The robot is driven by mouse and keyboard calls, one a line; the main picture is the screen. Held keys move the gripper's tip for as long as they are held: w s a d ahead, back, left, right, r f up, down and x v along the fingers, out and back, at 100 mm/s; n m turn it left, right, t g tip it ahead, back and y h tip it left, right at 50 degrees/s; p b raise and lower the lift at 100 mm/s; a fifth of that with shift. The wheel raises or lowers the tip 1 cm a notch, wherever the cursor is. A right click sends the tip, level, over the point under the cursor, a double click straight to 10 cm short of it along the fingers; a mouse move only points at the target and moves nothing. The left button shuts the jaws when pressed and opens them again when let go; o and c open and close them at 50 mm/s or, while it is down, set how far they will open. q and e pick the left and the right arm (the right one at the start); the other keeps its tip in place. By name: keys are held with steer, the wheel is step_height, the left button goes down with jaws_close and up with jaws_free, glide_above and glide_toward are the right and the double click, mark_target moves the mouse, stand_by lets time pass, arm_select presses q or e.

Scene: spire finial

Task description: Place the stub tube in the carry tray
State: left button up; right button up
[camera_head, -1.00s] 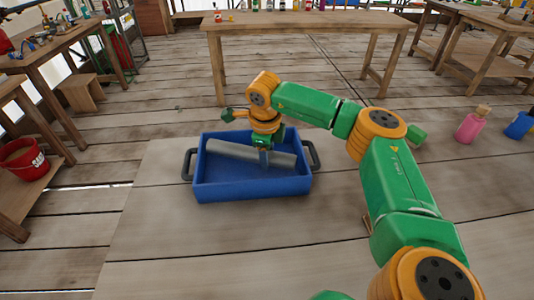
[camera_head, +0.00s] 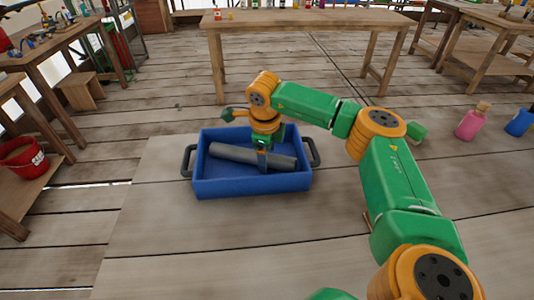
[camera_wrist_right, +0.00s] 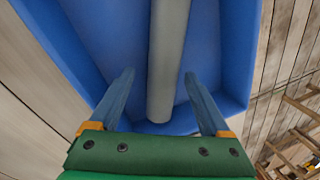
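The stub tube (camera_head: 238,155) is a grey cylinder lying slantwise inside the blue carry tray (camera_head: 252,187), which has dark handles at both ends. The tube also shows in the right wrist view (camera_wrist_right: 168,60), inside the blue tray (camera_wrist_right: 238,50). My right gripper (camera_head: 263,160) reaches down into the tray over the right part of the tube. In the wrist view my right gripper's (camera_wrist_right: 158,90) two blue fingers stand apart on either side of the tube, with gaps to it. My left gripper is not in view.
A pink bottle (camera_head: 468,125) and a blue one (camera_head: 519,124) stand at the right. A red bucket (camera_head: 22,160) stands at the far left.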

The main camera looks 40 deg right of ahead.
steer(key=v, duration=1.3)
steer(key=shift+p, duration=0.45)
steer(key=shift+d, duration=0.15)
